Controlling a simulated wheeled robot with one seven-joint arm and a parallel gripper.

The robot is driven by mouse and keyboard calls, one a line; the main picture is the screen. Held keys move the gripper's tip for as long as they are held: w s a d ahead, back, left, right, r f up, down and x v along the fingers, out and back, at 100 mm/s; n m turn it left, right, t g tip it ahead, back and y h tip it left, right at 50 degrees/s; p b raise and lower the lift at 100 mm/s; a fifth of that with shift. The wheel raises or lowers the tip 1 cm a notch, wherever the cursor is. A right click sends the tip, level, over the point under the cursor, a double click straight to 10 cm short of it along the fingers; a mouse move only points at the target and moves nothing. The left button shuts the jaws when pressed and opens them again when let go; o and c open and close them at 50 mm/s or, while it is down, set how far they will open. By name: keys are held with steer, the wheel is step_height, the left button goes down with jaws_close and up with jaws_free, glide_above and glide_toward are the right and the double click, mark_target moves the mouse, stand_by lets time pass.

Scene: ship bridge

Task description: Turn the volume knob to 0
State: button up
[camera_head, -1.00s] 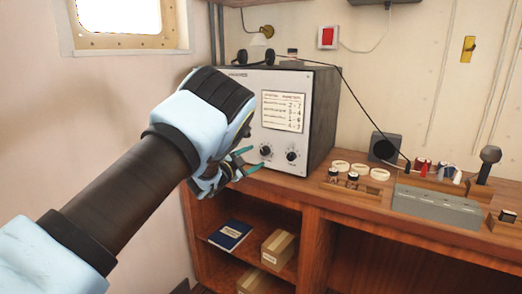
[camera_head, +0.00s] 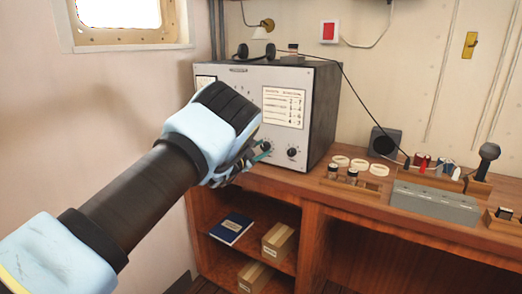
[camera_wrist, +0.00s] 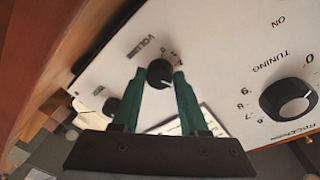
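The volume knob (camera_wrist: 160,73) is small, round and black, with a "VOLUME" label and numbers beside it on the white panel of the radio set (camera_head: 318,110). In the wrist view it sits between the tips of my gripper's two green fingers (camera_wrist: 158,76). The fingers are apart; a narrow gap shows on the left, and I cannot tell whether the right finger touches. In the head view my gripper (camera_head: 258,152) is at the lower front of the set, partly covering the volume knob (camera_head: 266,147). The pointer's exact setting is too small to read.
A large tuning knob (camera_wrist: 288,100) is right of the fingers in the wrist view. Another small black knob (camera_head: 291,152) sits right of the volume knob in the head view. The wooden desk (camera_head: 330,206) holds white rings, a grey box and a microphone to the right.

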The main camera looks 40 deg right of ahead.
jaws_close()
steer(key=shift+f+b, duration=0.1)
steer(key=shift+b, duration=0.2)
steer(key=n+b, duration=0.1)
steer(key=n, duration=0.1)
steer(key=n+b, duration=0.1)
steer(key=b, duration=0.1)
steer(key=shift+f+n, duration=0.2)
steer(key=shift+n, duration=0.2)
steer(key=n+b, duration=0.4)
steer(key=shift+n+t+h+b, duration=0.3)
steer(key=shift+h, duration=0.1)
steer(key=n+b, duration=0.2)
steer(key=n, duration=0.2)
steer(key=shift+t+b, duration=0.4)
steer(key=n+b, duration=0.2)
steer(key=n, duration=0.2)
steer(key=shift+s+f, duration=0.1)
steer(key=n+t+b, duration=0.1)
steer(key=n+b, duration=0.2)
steer(key=n, duration=0.3)
steer(key=shift+s+n+b, duration=0.15)
steer(key=shift+n+b, duration=0.15)
steer(key=shift+n+t, duration=0.3)
